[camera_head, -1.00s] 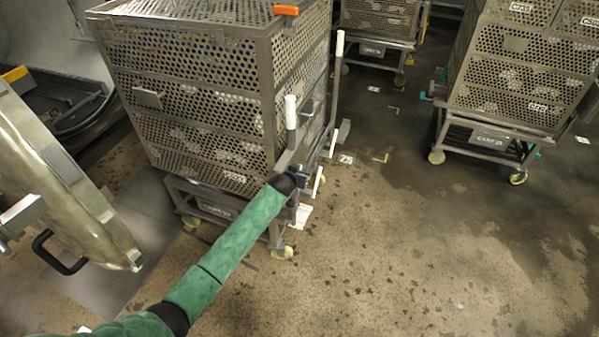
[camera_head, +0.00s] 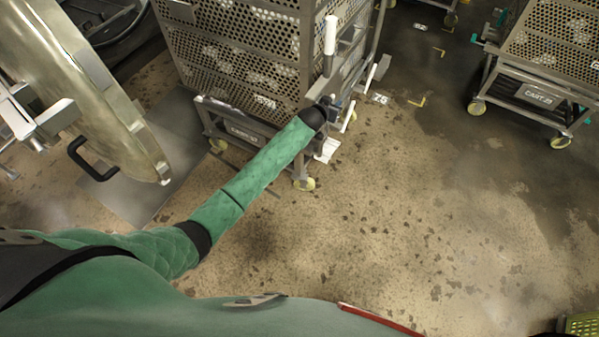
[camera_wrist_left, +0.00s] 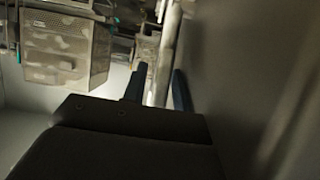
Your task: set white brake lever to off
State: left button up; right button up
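The white brake lever (camera_head: 348,117) is a short, thin white bar low on the near corner of the perforated basket cart (camera_head: 240,55). My left gripper (camera_head: 338,107) is beside it at the corner, its fingers partly hidden by the wrist in the head view. In the left wrist view, the two blue fingers of my left gripper (camera_wrist_left: 160,85) stand apart, one on each side of a pale bar (camera_wrist_left: 164,50). A gap shows by the left finger; contact with the right one is unclear. My right gripper is not in view.
A taller white-gripped handle (camera_head: 330,35) stands just above my left gripper. A white plate (camera_head: 327,150) sits low by the cart's wheel. The round autoclave door (camera_head: 95,85) is at left. Another cart (camera_head: 540,95) stands at right. The floor between is clear.

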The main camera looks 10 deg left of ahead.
pick_arm(q)
jog(key=s+a+f+g+y+b, duration=0.1)
jog(key=s+a+f+b, duration=0.1)
jog(key=s, duration=0.8)
jog(key=s+a+f+n+g+b, duration=0.1)
jog(key=s+a+f+b, duration=0.2)
jog(key=s, duration=0.7)
jog(key=s+a+f+n+g+y+b, duration=0.1)
jog(key=s+a+f+b, duration=0.2)
jog(key=s, duration=0.8)
jog(key=shift+f+y+b, duration=0.3)
jog(key=shift+f+b, duration=1)
jog(key=shift+b, duration=0.15)
